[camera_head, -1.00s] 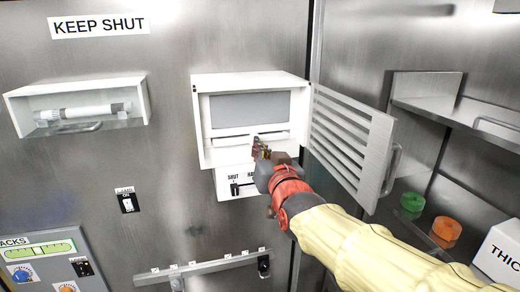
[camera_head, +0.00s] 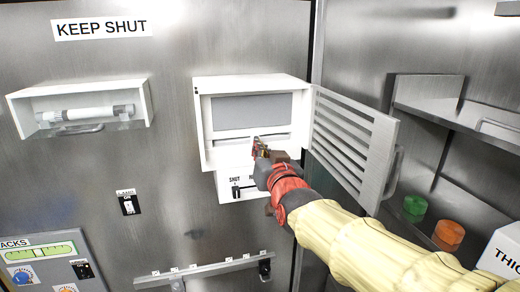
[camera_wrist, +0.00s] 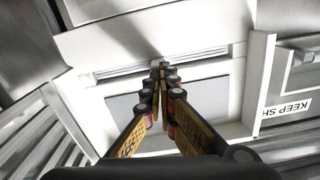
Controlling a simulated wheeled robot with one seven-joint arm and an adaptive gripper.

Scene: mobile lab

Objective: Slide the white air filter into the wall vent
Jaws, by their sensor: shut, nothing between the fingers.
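The wall vent (camera_head: 203,130) is a white box with its slatted door (camera_head: 352,147) swung open to the right. A grey panel (camera_head: 250,109) fills its upper inside and also shows in the wrist view (camera_wrist: 120,106). Below the panel is a narrow slot (camera_head: 230,135) with a thin white strip in it. This may be the air filter's front edge, but I cannot tell for sure; no other filter shows. My gripper (camera_head: 258,143) is shut and empty, its tips in front of the slot. In the wrist view its fingertips (camera_wrist: 160,68) meet at the slot; contact is unclear.
A clear-fronted case (camera_head: 82,107) holding a tube is at left. Shelves (camera_head: 455,110), a green roll (camera_head: 415,206) and an orange roll (camera_head: 449,235) are at right. The open door is close beside my arm.

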